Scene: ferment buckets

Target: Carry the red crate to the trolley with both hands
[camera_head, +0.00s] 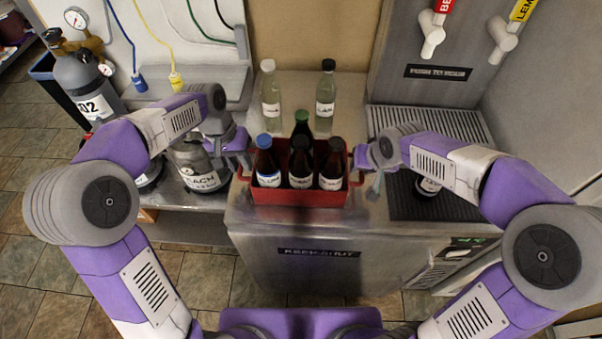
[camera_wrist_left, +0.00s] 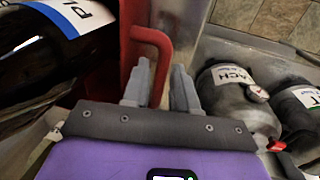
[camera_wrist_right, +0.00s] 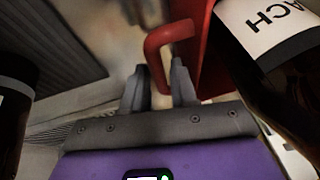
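The red crate (camera_head: 296,196) is at the front of the steel counter, with several dark bottles in it. One bottle has a blue cap and one a green cap. I cannot tell whether its base touches the counter. My left gripper (camera_head: 243,158) is at the crate's left handle; in the left wrist view the red handle (camera_wrist_left: 153,37) runs between its closely set fingers. My right gripper (camera_head: 362,158) is at the right handle; in the right wrist view that handle (camera_wrist_right: 168,36) passes between its fingers. No trolley is visible.
Two clear bottles (camera_head: 270,93) (camera_head: 326,96) stand behind the crate. A dark bottle (camera_head: 428,187) is on the drip tray (camera_head: 405,203) at right. Taps (camera_head: 432,36) hang at upper right. Tiled floor (camera_head: 196,278) shows in front.

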